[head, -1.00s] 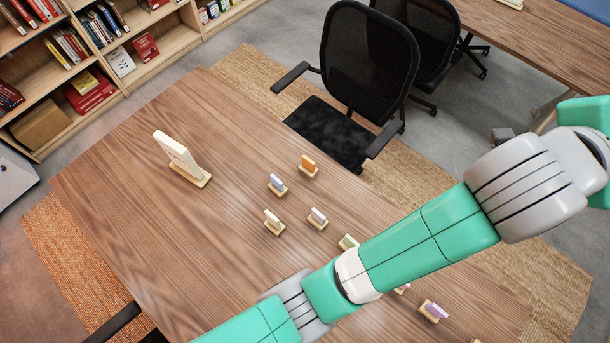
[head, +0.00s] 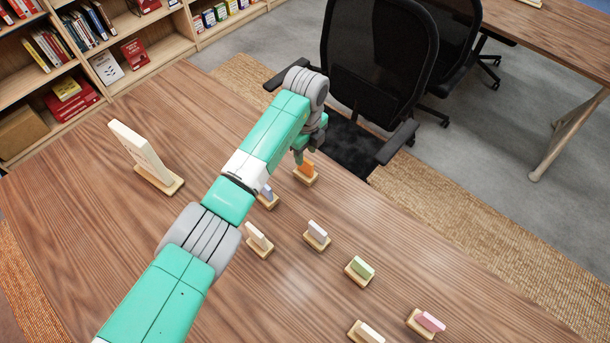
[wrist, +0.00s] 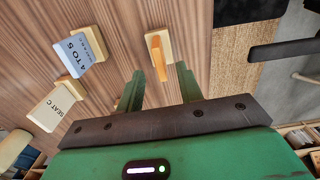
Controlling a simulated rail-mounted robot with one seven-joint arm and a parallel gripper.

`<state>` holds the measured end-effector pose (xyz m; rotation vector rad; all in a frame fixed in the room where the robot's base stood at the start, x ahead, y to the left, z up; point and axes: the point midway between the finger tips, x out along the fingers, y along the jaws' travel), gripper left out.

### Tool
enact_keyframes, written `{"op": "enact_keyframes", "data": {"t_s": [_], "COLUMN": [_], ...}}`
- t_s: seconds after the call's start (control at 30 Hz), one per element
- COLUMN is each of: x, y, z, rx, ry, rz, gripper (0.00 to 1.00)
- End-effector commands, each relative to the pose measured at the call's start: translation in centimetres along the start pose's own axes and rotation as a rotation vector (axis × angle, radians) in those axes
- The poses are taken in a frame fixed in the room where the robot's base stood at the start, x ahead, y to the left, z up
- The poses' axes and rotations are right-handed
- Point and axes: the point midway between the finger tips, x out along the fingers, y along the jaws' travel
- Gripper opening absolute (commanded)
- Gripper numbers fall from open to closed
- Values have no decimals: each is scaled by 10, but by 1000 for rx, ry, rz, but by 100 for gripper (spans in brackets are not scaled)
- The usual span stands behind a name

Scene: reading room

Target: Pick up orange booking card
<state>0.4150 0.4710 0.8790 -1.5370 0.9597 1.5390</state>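The orange booking card (head: 306,169) stands upright in a small light wooden holder (head: 313,180) near the table's far edge, close to the chair. In the wrist view the orange card (wrist: 157,56) appears edge-on in its holder (wrist: 151,35), just ahead of my fingertips and lined up with the gap. My gripper (wrist: 160,72) is open, with one green finger on each side of that gap and nothing held. In the head view my gripper (head: 300,155) is just above and beside the card, partly hidden by my wrist.
A blue card (head: 266,193) stands close by, partly behind my arm; its print shows in the wrist view (wrist: 80,54). White (head: 257,236), grey (head: 317,229), green (head: 362,267) and pink (head: 430,321) cards stand nearby. A tall white sign (head: 140,152) stands left. A black chair (head: 375,60) is beyond the edge.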

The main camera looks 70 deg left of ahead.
Motion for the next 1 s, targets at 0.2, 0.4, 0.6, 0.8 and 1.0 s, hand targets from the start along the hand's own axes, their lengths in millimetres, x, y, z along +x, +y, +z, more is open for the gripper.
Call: {"op": "enact_keyframes", "data": {"t_s": [0.2,0.4,0.6,0.8,1.0], "x": [18,47,70,68,68], "y": [0,0,0,0,0], "z": [0,0,1,1,1], "rx": [0,-1,-2,-1,-1], "ry": [0,0,-1,-1,-1], "rz": [-1,-1,-3,-3,-3], "gripper": [36,36,36,27,0]}}
